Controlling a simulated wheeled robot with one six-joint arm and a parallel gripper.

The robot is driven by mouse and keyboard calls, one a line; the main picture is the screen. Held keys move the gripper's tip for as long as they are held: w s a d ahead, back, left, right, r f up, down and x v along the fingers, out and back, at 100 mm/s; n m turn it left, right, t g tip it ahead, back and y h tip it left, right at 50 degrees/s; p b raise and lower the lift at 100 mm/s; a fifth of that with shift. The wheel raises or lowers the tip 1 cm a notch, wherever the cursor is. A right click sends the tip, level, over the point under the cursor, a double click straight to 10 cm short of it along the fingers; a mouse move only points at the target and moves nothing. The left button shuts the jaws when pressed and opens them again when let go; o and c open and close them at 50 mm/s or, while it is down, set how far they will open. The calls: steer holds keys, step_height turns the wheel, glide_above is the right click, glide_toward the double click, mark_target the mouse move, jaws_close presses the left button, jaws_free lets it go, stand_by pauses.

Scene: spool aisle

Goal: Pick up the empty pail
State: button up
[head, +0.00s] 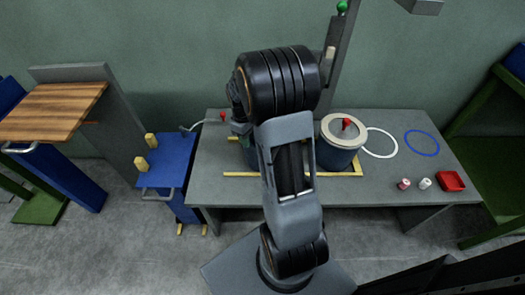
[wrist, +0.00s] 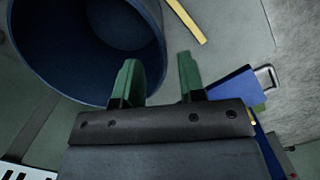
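In the wrist view, the blue pail (wrist: 70,45) fills the upper left, its mouth towards the camera; the inside that shows is dark and empty. My gripper (wrist: 158,62) is open, with two green fingers apart. The left finger overlaps the pail's mouth and the right one is outside its rim, so the near wall appears between them; I cannot tell whether they touch it. In the head view my arm hides the gripper and most of this pail. A second blue pail (head: 336,157), with a grey lid and red knob, stands on the grey table (head: 300,191) right of my arm.
White (head: 381,143) and blue (head: 422,143) rings, two small spools (head: 414,184) and a red tray (head: 451,181) are on the table's right. A post (head: 340,50) rises behind. A blue cart (head: 166,160) stands left of the table, beyond it a wood-topped stand (head: 50,110).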

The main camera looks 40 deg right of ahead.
mark_target(251, 152)
steer(key=shift+s+d+f+b, duration=0.15)
steer(key=shift+f+b, duration=0.15)
steer(key=shift+f, duration=1.05)
steer(key=shift+s+f+b, duration=0.15)
steer(key=shift+f+b, duration=0.15)
steer(key=shift+f, duration=1)
jaws_close()
